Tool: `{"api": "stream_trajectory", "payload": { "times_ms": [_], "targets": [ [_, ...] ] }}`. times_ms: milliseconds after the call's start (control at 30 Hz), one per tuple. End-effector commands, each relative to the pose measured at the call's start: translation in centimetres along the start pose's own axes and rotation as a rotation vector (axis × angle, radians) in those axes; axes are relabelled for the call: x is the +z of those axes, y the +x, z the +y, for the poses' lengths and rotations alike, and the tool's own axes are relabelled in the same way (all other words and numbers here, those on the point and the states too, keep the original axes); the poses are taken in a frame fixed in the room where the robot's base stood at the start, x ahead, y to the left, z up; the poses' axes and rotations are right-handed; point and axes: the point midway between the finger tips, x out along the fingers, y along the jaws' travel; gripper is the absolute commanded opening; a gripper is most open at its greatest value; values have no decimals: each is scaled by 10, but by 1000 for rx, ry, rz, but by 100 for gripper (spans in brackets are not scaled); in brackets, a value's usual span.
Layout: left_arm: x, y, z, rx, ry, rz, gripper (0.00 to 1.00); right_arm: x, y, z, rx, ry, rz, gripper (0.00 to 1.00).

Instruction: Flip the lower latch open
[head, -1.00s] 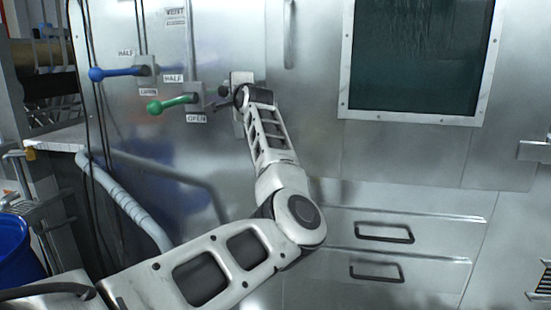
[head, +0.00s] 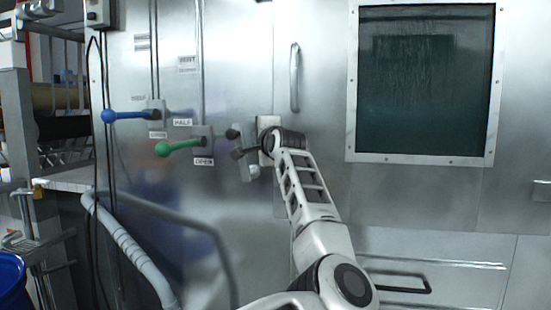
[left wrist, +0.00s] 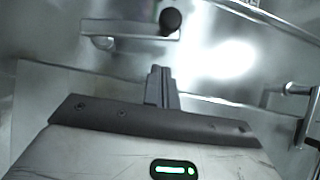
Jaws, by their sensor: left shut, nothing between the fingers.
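The lower latch (head: 246,168) is a small pale metal piece on the steel door's left edge, with a dark round knob at its upper left. It is partly hidden by my left gripper (head: 238,153). In the left wrist view the latch (left wrist: 125,29) is a pale bar with a black knob at its right end. My left gripper's fingers (left wrist: 160,72) are shut and empty, pointing at the bar with a small gap in the picture; I cannot tell the depth between them. My right gripper is not in view.
A blue-handled lever (head: 125,115) and a green-handled lever (head: 180,147) stick out left of the latch. A vertical door handle (head: 295,78) is above my left wrist. A dark window (head: 425,90) is at the right, and a drawer handle (head: 405,283) is below.

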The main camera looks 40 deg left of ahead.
Motion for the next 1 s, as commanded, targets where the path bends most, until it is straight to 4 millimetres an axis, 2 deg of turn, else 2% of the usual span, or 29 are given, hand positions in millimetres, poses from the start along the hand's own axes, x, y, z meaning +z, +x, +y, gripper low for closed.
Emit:
{"api": "stream_trajectory", "payload": {
  "times_ms": [33, 200, 400, 567, 1000],
  "targets": [
    [0, -14, 5, 0, -5, 0, 0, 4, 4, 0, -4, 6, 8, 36],
    [0, -49, 5, 0, -1, 0, 0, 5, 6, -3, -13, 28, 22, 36],
    [0, -74, 4, 1, 1, 1, 0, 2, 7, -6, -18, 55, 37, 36],
    [1, -79, 3, 1, 1, 0, 0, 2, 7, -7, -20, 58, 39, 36],
    [0, -79, 2, 1, 2, 0, 0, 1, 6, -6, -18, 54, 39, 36]
  ]
}}
